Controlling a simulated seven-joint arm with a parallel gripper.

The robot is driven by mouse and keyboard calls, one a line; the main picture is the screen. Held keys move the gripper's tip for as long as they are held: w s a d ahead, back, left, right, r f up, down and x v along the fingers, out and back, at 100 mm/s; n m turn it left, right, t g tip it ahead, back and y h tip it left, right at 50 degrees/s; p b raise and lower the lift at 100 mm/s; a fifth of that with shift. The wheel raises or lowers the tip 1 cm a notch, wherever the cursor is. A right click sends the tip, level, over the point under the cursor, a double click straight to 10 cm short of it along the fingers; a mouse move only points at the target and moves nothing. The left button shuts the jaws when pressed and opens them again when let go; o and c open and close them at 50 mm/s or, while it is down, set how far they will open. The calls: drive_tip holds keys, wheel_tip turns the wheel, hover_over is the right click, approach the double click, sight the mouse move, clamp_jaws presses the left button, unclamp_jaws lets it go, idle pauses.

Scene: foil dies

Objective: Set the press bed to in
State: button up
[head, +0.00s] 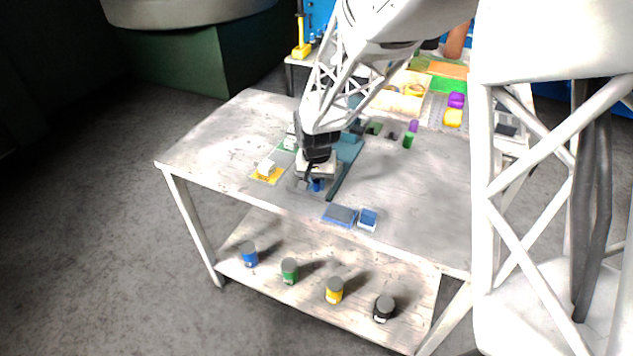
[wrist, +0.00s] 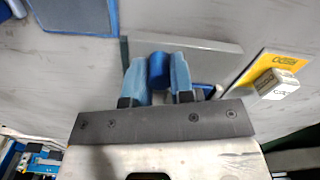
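My gripper (head: 317,180) is low over the front of the worktable, beside a teal press frame (head: 345,160). In the wrist view, its two light-blue fingers (wrist: 160,80) stand on either side of a dark-blue upright handle (wrist: 158,69). The handle fills the gap between the fingers, and they look closed on it. A flat grey plate, apparently the press bed (wrist: 212,57), lies right at the handle. In the head view my gripper hides most of the bed, and a bit of blue (head: 317,186) shows below the fingers.
A yellow card with a white labelled block (head: 267,168) lies left of my gripper; it also shows in the wrist view (wrist: 278,85). Small coloured pieces (head: 408,140) stand behind. The table's right front is clear.

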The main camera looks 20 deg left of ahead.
clamp_jaws()
drive_tip(key=w, duration=1.2)
drive_tip(key=shift+w, duration=0.25)
drive_tip(key=o, duration=0.7)
unclamp_jaws()
drive_tip(key=shift+o, duration=0.2)
drive_tip(key=shift+s, duration=0.2)
